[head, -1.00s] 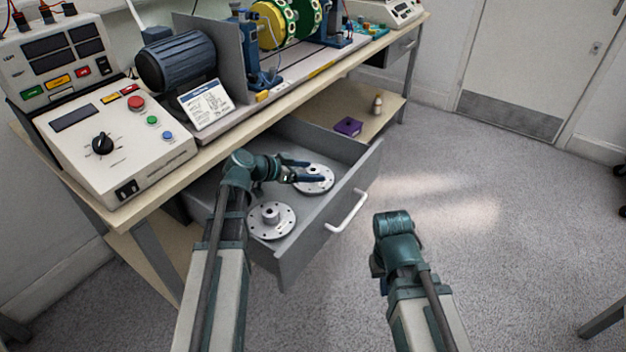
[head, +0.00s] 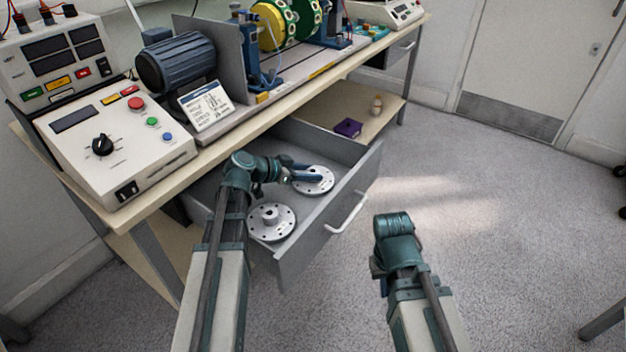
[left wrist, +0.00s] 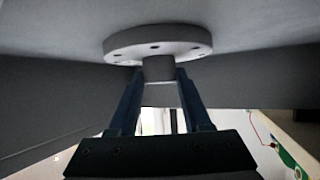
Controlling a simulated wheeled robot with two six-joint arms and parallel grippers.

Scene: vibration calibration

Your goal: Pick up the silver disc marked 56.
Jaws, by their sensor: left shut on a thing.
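Two silver discs with raised hubs and bolt holes are in the open drawer. The far disc (head: 318,187) is at my left gripper (head: 308,174), and the near disc (head: 271,223) lies on the drawer floor. In the left wrist view my left gripper (left wrist: 161,80) is shut on the hub of the far disc (left wrist: 158,41), one finger on each side. I cannot tell whether that disc is clear of the drawer floor. No number is readable on either disc. My right arm's end (head: 396,240) hangs over the floor; its fingers are mostly hidden.
The grey drawer (head: 312,237) stands pulled out below the bench, its white handle (head: 347,212) facing the room. A control box (head: 110,140) and a motor (head: 177,62) stand on the bench. A purple box (head: 348,128) is on the lower shelf.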

